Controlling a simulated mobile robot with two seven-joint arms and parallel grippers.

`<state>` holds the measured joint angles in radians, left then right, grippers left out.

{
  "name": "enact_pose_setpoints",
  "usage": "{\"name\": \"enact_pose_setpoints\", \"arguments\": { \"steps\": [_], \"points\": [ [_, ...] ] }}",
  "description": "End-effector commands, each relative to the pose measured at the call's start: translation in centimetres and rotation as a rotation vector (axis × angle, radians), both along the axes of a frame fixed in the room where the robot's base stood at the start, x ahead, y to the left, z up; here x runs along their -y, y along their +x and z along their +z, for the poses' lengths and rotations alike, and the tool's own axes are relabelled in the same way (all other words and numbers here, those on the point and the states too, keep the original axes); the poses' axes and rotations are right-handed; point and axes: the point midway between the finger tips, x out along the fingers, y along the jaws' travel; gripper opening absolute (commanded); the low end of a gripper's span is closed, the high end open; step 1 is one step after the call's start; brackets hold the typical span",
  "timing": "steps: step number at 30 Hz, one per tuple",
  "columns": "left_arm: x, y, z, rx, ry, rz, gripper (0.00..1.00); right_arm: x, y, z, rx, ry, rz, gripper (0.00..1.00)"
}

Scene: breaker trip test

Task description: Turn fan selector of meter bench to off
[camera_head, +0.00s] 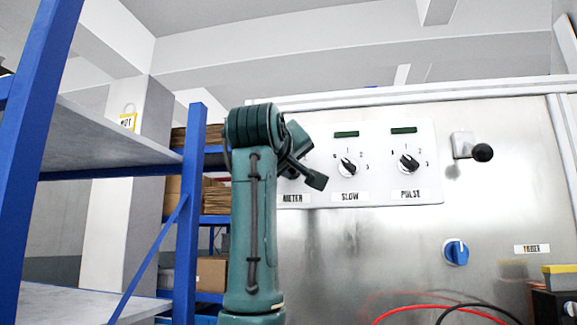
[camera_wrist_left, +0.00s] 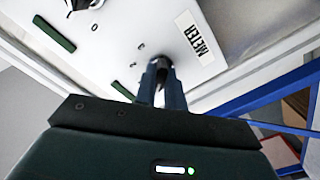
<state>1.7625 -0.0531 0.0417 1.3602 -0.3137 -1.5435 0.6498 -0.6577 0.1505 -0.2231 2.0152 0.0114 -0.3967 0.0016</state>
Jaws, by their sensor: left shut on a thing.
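The white selector panel (camera_head: 376,190) is on the steel bench face, with dials over labels METER, SLOW and PULSE. My left gripper (camera_head: 303,172) is at the METER dial and hides its knob in the head view. In the left wrist view, the fingers (camera_wrist_left: 161,76) are shut on a small dark knob (camera_wrist_left: 160,92), the fan selector above the METER label (camera_wrist_left: 195,40). The fingers cover most of it, so I cannot read its pointer. The SLOW knob (camera_head: 348,167) and PULSE knob (camera_head: 408,163) are apart from the gripper. My right gripper is not in view.
A blue shelf rack (camera_head: 188,215) stands close left of my arm. A black ball-ended lever (camera_head: 482,153) and a blue knob (camera_head: 456,252) are farther right on the bench. Red and black cables (camera_head: 430,308) arch below.

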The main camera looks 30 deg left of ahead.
Motion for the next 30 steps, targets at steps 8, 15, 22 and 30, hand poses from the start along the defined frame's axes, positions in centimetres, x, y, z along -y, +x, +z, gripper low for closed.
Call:
{"name": "enact_pose_setpoints", "arguments": {
  "steps": [8, 15, 22, 30],
  "points": [
    [0.06, 0.03, -0.08, 0.023, -0.099, -0.001, 0.0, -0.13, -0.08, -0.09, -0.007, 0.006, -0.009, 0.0],
    [0.01, 0.02, -0.09, 0.03, -0.124, 0.0, 0.0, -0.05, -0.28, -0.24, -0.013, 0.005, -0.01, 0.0],
    [0.0, 0.02, -0.09, 0.03, -0.126, 0.0, 0.0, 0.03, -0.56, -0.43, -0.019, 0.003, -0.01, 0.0],
    [-0.01, 0.01, -0.06, 0.031, -0.125, 0.0, 0.26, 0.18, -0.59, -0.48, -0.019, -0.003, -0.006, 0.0]
  ]
}}
